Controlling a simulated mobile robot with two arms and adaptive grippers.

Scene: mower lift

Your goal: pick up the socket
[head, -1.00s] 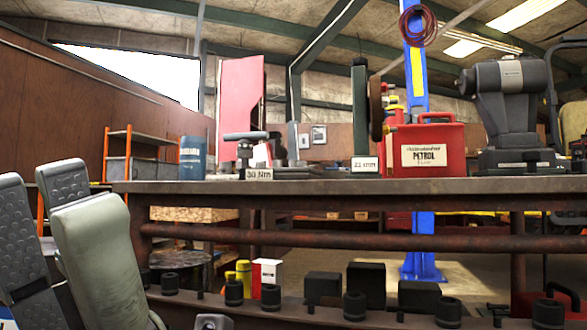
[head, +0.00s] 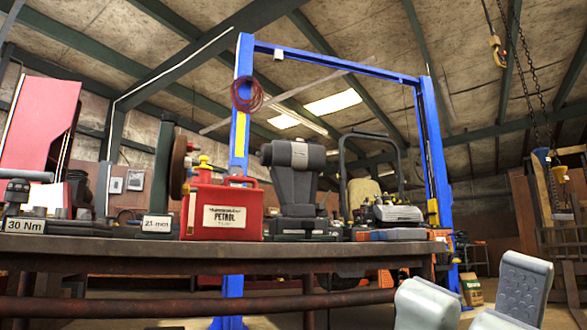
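A small white card marked "21 mm" (head: 157,223) stands on the bench near its front edge. Small dark parts (head: 187,222) are around it, but I cannot make out for sure which is the socket. My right gripper (head: 476,284) is at the lower right of the head view, in front of the bench's right end. Its pale grey fingers are apart, with nothing seen between them. My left gripper is out of view.
The bench (head: 120,252) holds a red petrol can (head: 222,215), a dark machine (head: 295,180), a grey engine (head: 388,211) and a "30 Nm" card (head: 25,225). A blue lift frame (head: 437,170) stands behind. A chain hoist hangs at right.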

